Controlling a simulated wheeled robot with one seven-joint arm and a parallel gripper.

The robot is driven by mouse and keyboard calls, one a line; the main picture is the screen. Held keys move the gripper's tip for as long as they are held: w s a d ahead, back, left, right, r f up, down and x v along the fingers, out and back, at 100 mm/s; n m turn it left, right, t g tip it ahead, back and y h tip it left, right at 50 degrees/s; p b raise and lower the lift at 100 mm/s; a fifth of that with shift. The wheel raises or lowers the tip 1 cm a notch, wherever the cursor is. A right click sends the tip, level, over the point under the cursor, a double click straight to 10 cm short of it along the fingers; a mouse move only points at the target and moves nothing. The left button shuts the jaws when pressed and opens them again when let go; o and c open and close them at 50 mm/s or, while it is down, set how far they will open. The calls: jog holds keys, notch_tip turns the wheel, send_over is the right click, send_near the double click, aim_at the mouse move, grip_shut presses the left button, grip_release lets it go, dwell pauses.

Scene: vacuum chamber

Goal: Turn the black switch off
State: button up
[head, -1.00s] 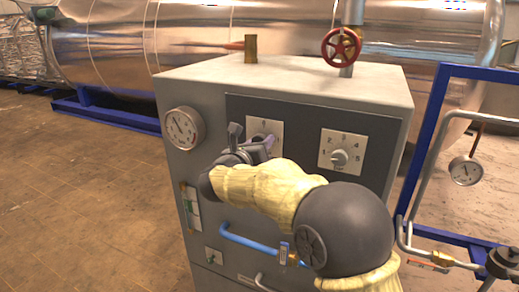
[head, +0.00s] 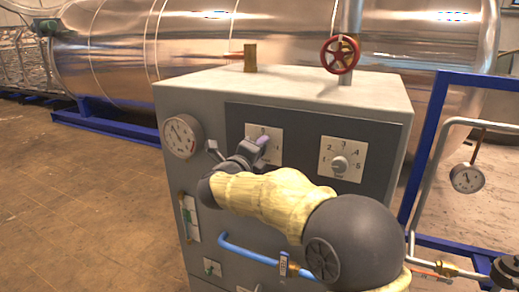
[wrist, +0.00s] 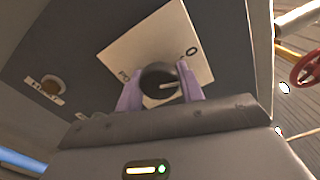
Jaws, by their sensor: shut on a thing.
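The black switch (wrist: 159,80) is a round knob with a white mark, set on a square white plate (wrist: 150,45) with a "0" at one corner and partly hidden lettering at another. My gripper (wrist: 158,74) has its two purple fingers on either side of the knob and is shut on it. In the wrist view the white mark points to the right, not straight at the "0". In the head view my gripper (head: 258,147) is at the plate (head: 269,133) and hides the switch and the plate's lower part.
A second plate with a grey numbered knob (head: 339,164) is to the right on the same dark panel.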

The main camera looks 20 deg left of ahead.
jog(key=n+p, duration=0.1)
jog(key=n, duration=0.2)
jog(key=shift+n, duration=0.3)
dwell(0.3)
jog(key=o, duration=0.9)
jog(key=shift+o, duration=0.2)
jog(key=s+a+b, duration=0.1)
jog(key=s+b, duration=0.3)
jog(key=s, duration=1.3)
jog(key=shift+s+a+b, duration=0.2)
jog(key=shift+a+b, duration=0.05)
jog(key=shift+b, duration=0.1)
jog(key=shift+w, duration=0.1)
